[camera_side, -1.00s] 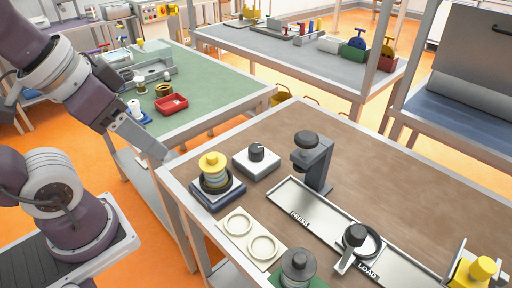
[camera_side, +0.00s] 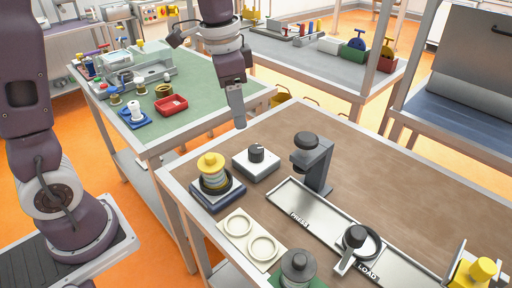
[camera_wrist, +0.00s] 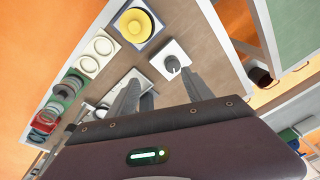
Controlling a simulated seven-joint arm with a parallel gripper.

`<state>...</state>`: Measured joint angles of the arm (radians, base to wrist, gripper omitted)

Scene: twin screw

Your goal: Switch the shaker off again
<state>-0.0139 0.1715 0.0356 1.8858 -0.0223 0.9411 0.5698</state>
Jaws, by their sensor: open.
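A stack of rings with a yellow lid (camera_side: 211,162) stands on a dark blue base (camera_side: 222,196) at the near left of the brown bench; I take it to be the shaker. A white box (camera_side: 262,166) with a black knob (camera_side: 257,153) sits just right of it. The knob carries a pale mark, but its setting is too small to read. My gripper (camera_side: 239,124) is above the bench's left edge, a little higher than the box and touching nothing. In the wrist view the open, empty fingers (camera_wrist: 160,78) point toward the box (camera_wrist: 182,53) and knob (camera_wrist: 172,64), with the yellow lid (camera_wrist: 135,25) beyond.
A black press stand (camera_side: 316,163) rises right of the box, behind a metal track (camera_side: 308,205). A cream plate with two rings (camera_side: 250,236) lies in front. A green-topped bench (camera_side: 205,98) with a red tray (camera_side: 170,105) stands at left. The brown bench's back is clear.

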